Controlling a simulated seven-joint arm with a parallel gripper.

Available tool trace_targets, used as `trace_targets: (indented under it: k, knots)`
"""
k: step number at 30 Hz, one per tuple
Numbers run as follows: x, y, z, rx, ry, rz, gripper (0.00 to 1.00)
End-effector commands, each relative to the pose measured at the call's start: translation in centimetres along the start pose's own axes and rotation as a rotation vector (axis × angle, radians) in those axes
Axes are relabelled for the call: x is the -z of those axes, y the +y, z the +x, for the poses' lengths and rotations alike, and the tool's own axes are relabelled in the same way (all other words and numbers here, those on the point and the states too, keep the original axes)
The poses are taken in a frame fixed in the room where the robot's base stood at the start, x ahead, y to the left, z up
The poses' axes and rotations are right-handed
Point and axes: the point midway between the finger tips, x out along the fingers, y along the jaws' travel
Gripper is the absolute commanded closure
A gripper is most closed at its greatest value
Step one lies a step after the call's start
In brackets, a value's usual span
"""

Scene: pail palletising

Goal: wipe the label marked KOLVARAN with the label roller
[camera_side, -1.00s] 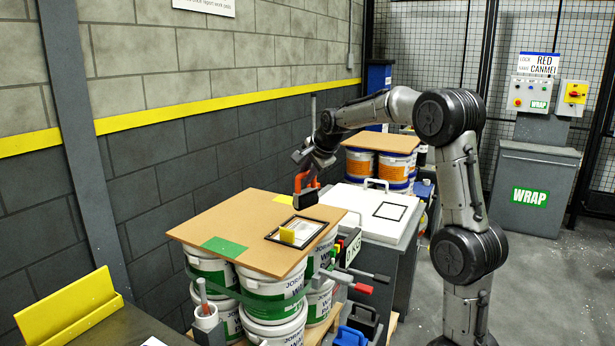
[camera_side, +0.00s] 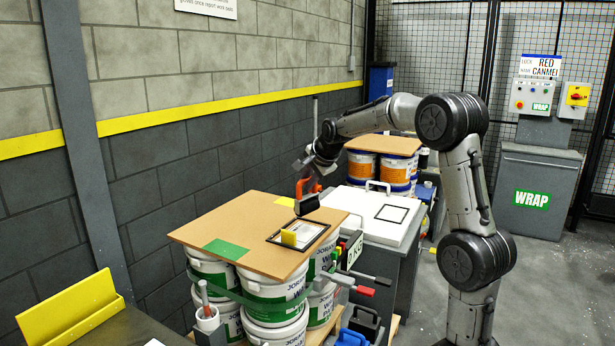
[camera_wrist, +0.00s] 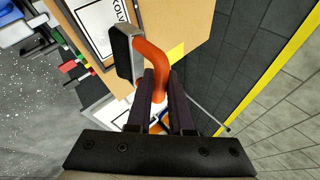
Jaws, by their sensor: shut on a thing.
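My gripper (camera_side: 311,176) is shut on the orange handle (camera_wrist: 150,60) of the label roller. The roller's dark head (camera_side: 307,205) hangs above the far part of the brown board, near the black-framed label (camera_side: 308,230). In the wrist view the grey-sided roller head (camera_wrist: 124,53) is beside the label (camera_wrist: 98,24), covering part of it. I cannot tell for certain whether the head touches the board.
The brown board (camera_side: 225,222) lies on stacked white pails (camera_side: 270,290), with green and yellow patches on it. A white-topped stand (camera_side: 365,205) with an empty black frame is to the right. Red and grey handles (camera_side: 364,289) stick out beside the pails. The wall is on the left.

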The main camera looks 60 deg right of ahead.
Motion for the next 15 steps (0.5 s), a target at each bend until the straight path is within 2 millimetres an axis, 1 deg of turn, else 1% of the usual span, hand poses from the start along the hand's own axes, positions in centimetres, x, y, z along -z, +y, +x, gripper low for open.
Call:
trace_targets:
  k: [15]
  knots:
    - [-0.8,3.0,3.5,0.003,0.001,0.0,1.0]
